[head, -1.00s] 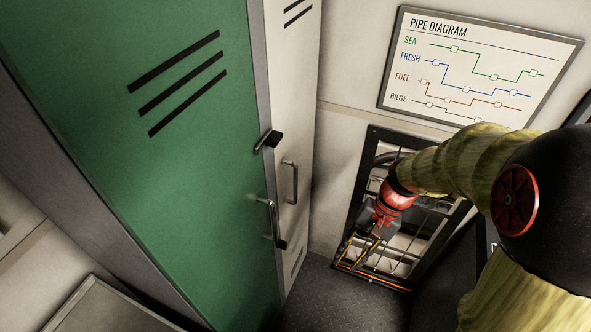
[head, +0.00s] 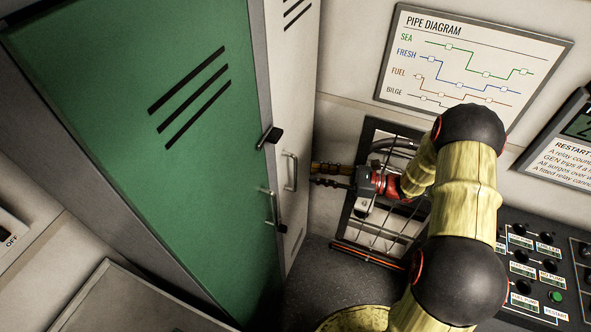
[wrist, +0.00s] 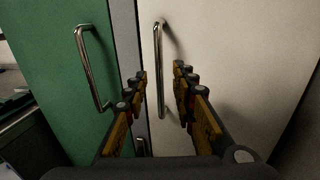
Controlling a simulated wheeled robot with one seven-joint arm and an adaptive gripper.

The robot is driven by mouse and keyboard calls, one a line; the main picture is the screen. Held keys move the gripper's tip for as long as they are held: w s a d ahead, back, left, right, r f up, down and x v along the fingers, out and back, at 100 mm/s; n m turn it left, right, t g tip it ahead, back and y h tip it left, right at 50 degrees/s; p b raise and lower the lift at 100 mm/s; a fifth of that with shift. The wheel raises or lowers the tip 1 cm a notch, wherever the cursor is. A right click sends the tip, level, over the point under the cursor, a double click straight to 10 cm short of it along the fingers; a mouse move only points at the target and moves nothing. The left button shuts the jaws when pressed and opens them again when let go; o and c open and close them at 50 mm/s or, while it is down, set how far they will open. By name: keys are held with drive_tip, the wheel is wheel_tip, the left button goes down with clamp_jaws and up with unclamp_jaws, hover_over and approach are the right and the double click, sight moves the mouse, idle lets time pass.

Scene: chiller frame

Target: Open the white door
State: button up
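The white door (head: 291,110) stands closed to the right of the green door (head: 150,130). Its vertical metal handle (head: 291,172) shows in the head view, and in the wrist view the handle (wrist: 160,70) stands upright just ahead of my gripper. My gripper (head: 325,175) points left toward the white door in the head view. In the wrist view my gripper (wrist: 160,78) is open, with one finger on each side of the handle's line. I cannot tell whether the fingertips reach around the handle; no contact shows.
The green door has its own handle (wrist: 92,68) close to my left finger. A dark latch (head: 270,136) sits at the green door's edge. Behind my arm is a wall frame with pipes (head: 385,235). A control panel (head: 535,270) is at the right.

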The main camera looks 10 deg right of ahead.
drive_tip(key=x, duration=0.7)
drive_tip(key=shift+a, duration=0.35)
clamp_jaws()
idle(0.6)
